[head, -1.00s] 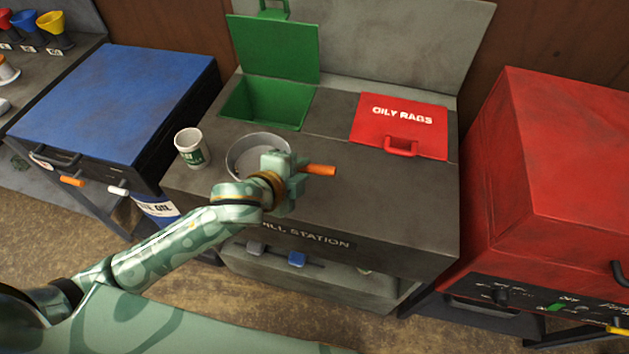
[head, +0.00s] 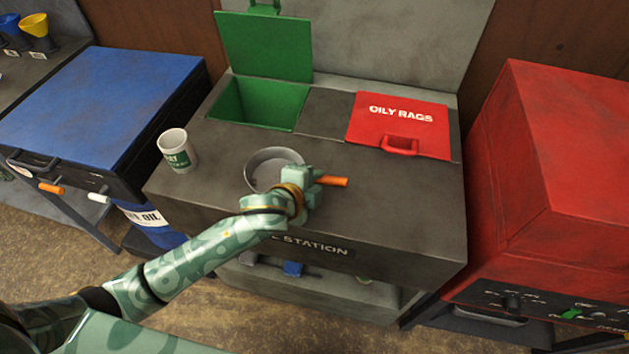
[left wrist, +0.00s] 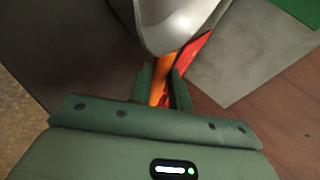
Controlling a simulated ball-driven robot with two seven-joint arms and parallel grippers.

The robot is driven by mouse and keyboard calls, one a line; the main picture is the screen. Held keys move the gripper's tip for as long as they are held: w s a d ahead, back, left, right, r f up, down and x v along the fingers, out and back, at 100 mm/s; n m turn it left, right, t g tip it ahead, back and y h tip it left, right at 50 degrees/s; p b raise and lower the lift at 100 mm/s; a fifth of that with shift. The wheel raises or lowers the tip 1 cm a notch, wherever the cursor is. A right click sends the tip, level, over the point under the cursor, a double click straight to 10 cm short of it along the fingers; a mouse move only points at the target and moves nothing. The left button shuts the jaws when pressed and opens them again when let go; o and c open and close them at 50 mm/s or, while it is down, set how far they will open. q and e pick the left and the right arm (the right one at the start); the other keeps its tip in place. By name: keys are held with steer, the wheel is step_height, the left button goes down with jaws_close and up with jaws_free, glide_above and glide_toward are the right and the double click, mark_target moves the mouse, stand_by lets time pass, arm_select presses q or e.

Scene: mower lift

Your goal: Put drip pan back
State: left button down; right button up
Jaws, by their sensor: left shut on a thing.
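The drip pan (head: 262,160) is a round, shallow, silver-grey pan with an orange handle. In the head view it is over the dark top of the spill station (head: 400,200), in front of the open green bin. I cannot tell whether it touches the top. My left gripper (head: 312,186) is shut on the orange handle, whose end sticks out to the right and also shows between the fingers in the left wrist view (left wrist: 160,90). The pan's pale underside or side fills the top middle there. My arm hides the pan's front right part. My right gripper is not in view.
A white and green cup (head: 175,150) stands at the station's left end. Behind are a green bin (head: 225,100) with its lid up and a shut red oily rags lid (head: 395,122). A blue cabinet (head: 100,95) and a red cabinet (head: 560,150) flank it. The right front top is clear.

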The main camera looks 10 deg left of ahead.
arm_select(q)
steer(key=c, duration=1.3)
jaws_free()
steer(key=shift+f, duration=0.1)
steer(key=shift+s+a+r, duration=0.1)
steer(key=shift+s+r, duration=0.1)
steer(key=shift+r, duration=0.1)
steer(key=p+v, duration=0.4)
steer(key=v, duration=0.7)
steer(key=shift+s, duration=0.2)
